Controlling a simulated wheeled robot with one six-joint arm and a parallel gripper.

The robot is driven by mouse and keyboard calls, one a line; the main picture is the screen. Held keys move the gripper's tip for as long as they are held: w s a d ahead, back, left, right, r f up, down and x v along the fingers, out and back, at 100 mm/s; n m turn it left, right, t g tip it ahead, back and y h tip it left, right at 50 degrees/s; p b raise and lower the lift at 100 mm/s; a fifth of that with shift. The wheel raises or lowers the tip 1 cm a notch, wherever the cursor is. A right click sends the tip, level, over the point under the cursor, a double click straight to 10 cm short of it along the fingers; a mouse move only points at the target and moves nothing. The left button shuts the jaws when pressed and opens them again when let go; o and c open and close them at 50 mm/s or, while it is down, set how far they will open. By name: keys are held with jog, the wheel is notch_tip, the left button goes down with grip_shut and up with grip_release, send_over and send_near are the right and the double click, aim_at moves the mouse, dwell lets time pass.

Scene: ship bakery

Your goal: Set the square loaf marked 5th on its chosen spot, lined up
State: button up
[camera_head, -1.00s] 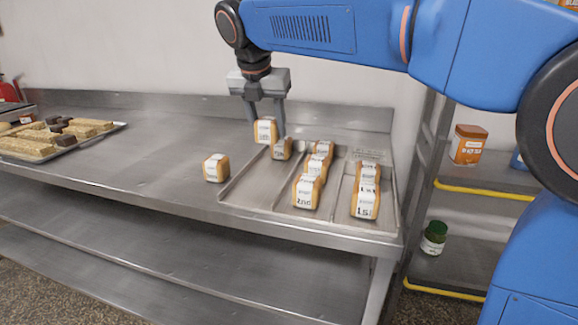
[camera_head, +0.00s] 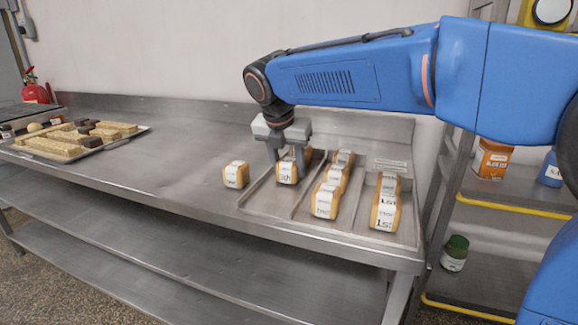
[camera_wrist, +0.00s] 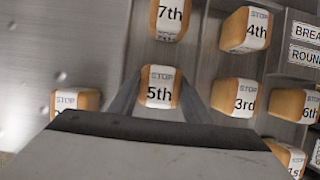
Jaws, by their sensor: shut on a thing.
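The square loaf marked 5th (camera_wrist: 159,92) is orange-brown with a white band. It sits between the two fingers of my gripper (camera_wrist: 157,95) in the wrist view. In the head view my gripper (camera_head: 288,160) points down, shut on this loaf (camera_head: 287,172), over the left lane of the metal tray (camera_head: 262,197). The loaf looks upright and low at the tray; whether its base touches cannot be told. The loaf marked 7th (camera_wrist: 169,18) lies behind it in the same lane, mostly hidden by my gripper in the head view.
Loaves marked 4th (camera_wrist: 246,28) and 3rd (camera_wrist: 237,96) stand in the middle lane, close to the right. One loaf (camera_head: 235,174) stands on the counter left of the tray. A tray of bars (camera_head: 85,142) is at far left.

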jog(key=o, duration=1)
jog(key=shift+f, duration=0.1)
jog(key=shift+o, duration=0.2)
jog(key=v, duration=1.2)
jog(key=shift+w, duration=0.1)
